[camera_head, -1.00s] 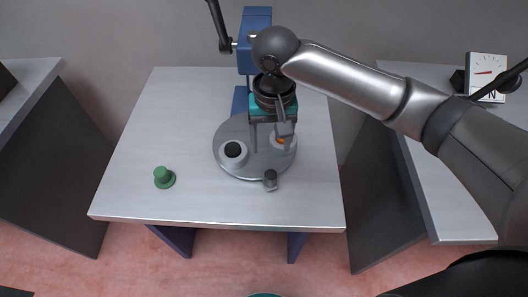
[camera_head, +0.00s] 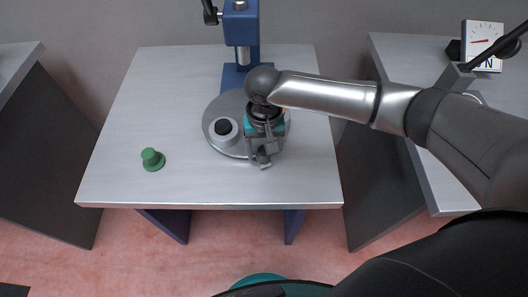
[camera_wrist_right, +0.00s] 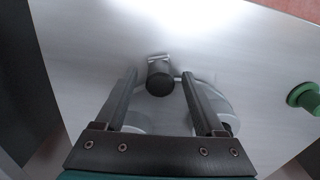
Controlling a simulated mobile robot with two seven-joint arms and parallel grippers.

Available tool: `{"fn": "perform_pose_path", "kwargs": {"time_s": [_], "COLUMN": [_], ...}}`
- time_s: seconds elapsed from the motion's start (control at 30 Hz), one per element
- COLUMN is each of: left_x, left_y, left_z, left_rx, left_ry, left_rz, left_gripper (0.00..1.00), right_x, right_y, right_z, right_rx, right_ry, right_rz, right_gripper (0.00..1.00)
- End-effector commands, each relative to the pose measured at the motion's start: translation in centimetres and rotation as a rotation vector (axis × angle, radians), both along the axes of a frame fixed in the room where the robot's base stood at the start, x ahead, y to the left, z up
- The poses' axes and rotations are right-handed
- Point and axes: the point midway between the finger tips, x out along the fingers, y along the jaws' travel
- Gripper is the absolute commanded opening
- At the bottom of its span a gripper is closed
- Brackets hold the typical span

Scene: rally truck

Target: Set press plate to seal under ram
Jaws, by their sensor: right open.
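The press plate (camera_head: 237,103) is a round grey disc at the foot of the blue press. The silver ram (camera_head: 243,55) hangs over its rear side. A pale round seat (camera_head: 224,136) with a black disc (camera_head: 222,127) sits on the plate's left side. The right seat with an orange piece, seen earlier, is hidden behind my right gripper. A dark upright knob (camera_wrist_right: 160,78) stands at the plate's front edge. My right gripper (camera_head: 262,157) is open above the plate's front right; in the wrist view its fingertips lie on either side of the knob. My left gripper is out of view.
The press has a blue column (camera_head: 240,26) and a dark lever (camera_head: 209,12). A green button (camera_head: 152,159) stands on the table's left (camera_head: 110,180). A dial gauge (camera_head: 482,46) is on the right-hand bench. The table's front left is clear.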

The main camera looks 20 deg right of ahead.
Motion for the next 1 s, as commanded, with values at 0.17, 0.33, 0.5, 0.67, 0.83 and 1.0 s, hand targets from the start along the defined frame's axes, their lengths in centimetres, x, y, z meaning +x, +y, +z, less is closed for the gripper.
{"fn": "perform_pose_path", "kwargs": {"time_s": [0.17,0.33,0.5,0.67,0.83,1.0], "left_x": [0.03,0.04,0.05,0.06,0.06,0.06], "left_y": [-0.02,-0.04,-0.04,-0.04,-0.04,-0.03], "left_z": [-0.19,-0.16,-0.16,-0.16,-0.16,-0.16], "left_rx": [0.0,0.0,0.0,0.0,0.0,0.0], "left_ry": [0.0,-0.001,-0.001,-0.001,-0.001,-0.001], "left_rz": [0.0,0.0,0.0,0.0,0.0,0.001], "left_gripper": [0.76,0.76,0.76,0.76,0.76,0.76], "right_x": [0.02,0.01,0.01,0.01,0.01,0.02], "right_y": [-0.01,-0.01,-0.01,-0.01,-0.02,-0.02], "right_z": [-0.7,-0.68,-0.66,-0.65,-0.65,-0.64], "right_rx": [0.0,0.0,0.0,0.0,0.0,0.0], "right_ry": [-0.001,-0.001,-0.001,-0.001,-0.001,-0.001], "right_rz": [0.0,0.0,0.0,0.0,0.0,0.0], "right_gripper": [0.71,0.71,0.56,0.39,0.19,0.0]}}
